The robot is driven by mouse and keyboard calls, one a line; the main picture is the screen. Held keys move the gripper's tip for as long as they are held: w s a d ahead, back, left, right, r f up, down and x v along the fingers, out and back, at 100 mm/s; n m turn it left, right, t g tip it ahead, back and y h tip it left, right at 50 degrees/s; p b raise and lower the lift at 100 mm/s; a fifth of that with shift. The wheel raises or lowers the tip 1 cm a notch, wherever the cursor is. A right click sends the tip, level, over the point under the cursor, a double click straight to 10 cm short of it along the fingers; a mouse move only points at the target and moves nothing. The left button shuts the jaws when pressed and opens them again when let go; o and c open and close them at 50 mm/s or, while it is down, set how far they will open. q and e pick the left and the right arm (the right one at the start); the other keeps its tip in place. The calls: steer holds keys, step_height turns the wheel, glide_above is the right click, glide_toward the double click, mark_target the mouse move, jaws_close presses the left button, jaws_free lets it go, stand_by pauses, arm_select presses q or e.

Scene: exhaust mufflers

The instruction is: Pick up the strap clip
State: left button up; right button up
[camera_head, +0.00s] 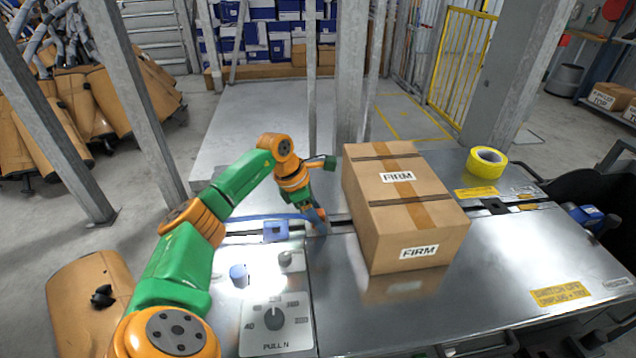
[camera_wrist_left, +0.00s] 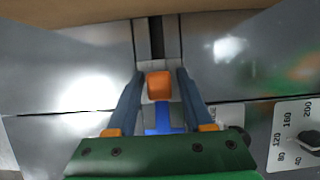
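My left gripper (camera_head: 318,222) points down at the worktop, just left of the cardboard box. In the left wrist view, its two blue-grey fingers (camera_wrist_left: 160,74) are open, one on each side of a small orange block (camera_wrist_left: 159,86) that appears to be the strap clip. A gap shows between the block and each finger. A blue strip (camera_wrist_left: 162,118) runs from the block back toward the gripper's palm. In the head view the clip is largely hidden by the gripper, and a blue strap (camera_head: 262,219) lies to its left. My right gripper is not in view.
The strapped cardboard box (camera_head: 408,205) stands close right of the gripper. A blue block (camera_head: 275,231), knobs and a dial (camera_head: 274,318) are on the left of the metal worktop (camera_head: 460,285). Yellow tape (camera_head: 486,163) lies at the back right.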

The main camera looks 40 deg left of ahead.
arm_select(q)
jaws_close()
